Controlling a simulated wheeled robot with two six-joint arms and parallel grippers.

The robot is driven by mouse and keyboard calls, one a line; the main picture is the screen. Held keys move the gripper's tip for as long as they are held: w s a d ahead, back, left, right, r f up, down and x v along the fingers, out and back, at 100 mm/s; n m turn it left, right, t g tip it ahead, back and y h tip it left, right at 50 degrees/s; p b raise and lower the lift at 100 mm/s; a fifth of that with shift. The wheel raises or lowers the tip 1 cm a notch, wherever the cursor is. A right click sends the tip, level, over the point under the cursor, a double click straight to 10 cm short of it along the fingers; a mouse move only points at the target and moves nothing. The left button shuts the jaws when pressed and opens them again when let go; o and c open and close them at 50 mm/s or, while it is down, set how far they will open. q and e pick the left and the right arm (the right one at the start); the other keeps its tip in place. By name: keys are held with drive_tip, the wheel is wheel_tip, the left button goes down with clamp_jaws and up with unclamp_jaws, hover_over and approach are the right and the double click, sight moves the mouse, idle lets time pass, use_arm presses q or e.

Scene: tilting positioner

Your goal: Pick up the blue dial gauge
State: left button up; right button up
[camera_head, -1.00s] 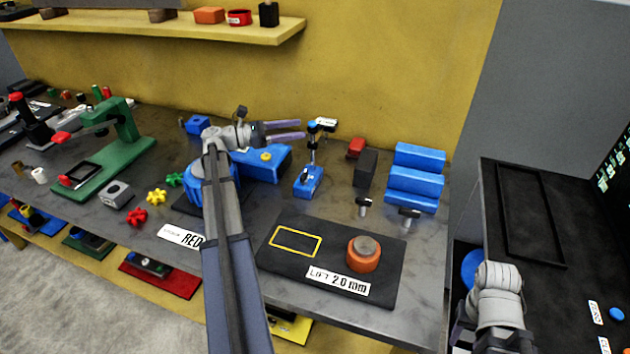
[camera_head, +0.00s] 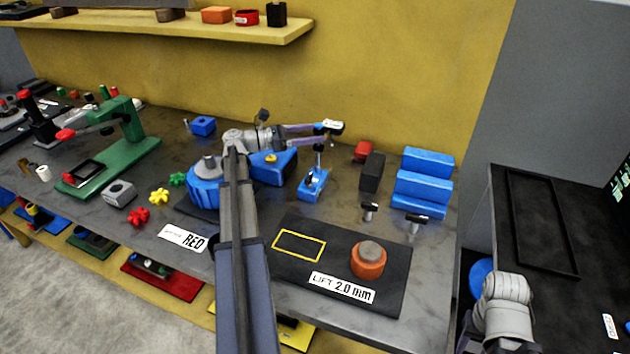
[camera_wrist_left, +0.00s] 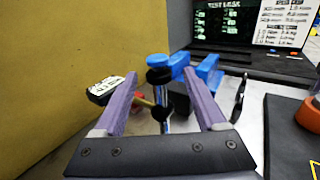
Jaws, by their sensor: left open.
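The blue dial gauge (camera_head: 312,187) stands upright on the bench, with a blue base and a thin post carrying dark fittings. My left gripper (camera_head: 321,133) reaches from the left at the height of the post's top. Its purple fingers are open. In the left wrist view the post with black knobs (camera_wrist_left: 160,98) shows between the open fingers (camera_wrist_left: 160,75), with no clear contact on either side. The gauge's top is partly hidden by the fingers in the head view. My right wrist shows at the lower right, but its fingers are not visible.
A black part with a white label (camera_wrist_left: 104,90) lies just beyond the left finger in the left wrist view. Blue stepped blocks (camera_head: 423,180), a dark block (camera_head: 371,172) and a red piece (camera_head: 362,151) stand to the right. A black mat (camera_head: 390,295) lies in front.

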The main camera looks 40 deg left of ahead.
use_arm(q)
drive_tip(key=x, duration=0.4)
drive_tip(key=shift+w+d, duration=0.15)
drive_tip(key=shift+w, duration=0.15)
drive_tip(key=shift+c, duration=0.3)
clamp_jaws()
drive_tip(key=shift+r, duration=0.1)
idle(0.7)
